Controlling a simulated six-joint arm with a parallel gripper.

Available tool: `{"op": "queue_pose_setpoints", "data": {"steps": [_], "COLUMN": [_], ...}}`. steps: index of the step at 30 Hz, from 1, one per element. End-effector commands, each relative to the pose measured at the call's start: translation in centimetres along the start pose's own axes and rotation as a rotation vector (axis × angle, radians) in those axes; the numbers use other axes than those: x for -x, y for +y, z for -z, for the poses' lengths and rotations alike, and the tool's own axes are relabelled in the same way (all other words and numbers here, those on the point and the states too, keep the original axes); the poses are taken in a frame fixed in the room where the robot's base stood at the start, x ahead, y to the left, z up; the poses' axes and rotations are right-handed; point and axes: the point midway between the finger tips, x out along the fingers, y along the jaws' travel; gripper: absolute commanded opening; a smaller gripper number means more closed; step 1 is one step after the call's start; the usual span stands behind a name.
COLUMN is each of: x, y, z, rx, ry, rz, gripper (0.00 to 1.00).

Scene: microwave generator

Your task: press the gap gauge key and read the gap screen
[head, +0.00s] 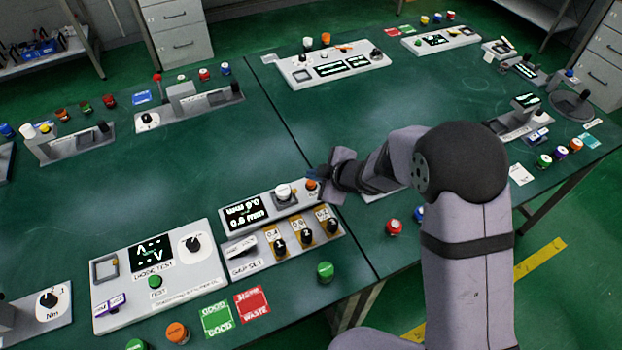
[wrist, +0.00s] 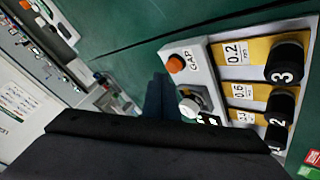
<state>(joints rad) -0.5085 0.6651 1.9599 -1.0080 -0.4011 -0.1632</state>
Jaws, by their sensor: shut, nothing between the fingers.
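The gap set panel (head: 262,256) lies on the green bench in the middle of the head view. Its gap screen (head: 245,213) is lit with white figures in mm; they are too small to read surely. The orange gap gauge key (head: 311,185) is at the panel's far right corner. In the wrist view the key (wrist: 175,63), beside the word GAP, shows clear of the fingers. My gripper (head: 318,181) is shut and empty, close by the key in the head view. Its dark fingers (wrist: 160,97) are left of the panel knob in the wrist view. Contact with the key cannot be told.
A white knob (head: 283,192) stands next to the key. Black numbered knobs (head: 305,238) line the panel's front. The diode test panel (head: 150,275) is left, and a green button (head: 325,271) stands in front. My arm covers the bench to the right.

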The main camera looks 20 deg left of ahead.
Motion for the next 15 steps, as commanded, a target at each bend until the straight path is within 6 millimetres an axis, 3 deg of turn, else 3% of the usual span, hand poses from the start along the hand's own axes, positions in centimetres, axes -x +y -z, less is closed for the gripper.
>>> {"op": "queue_pose_setpoints", "data": {"steps": [15], "x": [0.54], "y": [0.44], "z": [0.44], "rx": [0.0], "ry": [0.001], "rz": [-0.001], "gripper": [0.0]}}
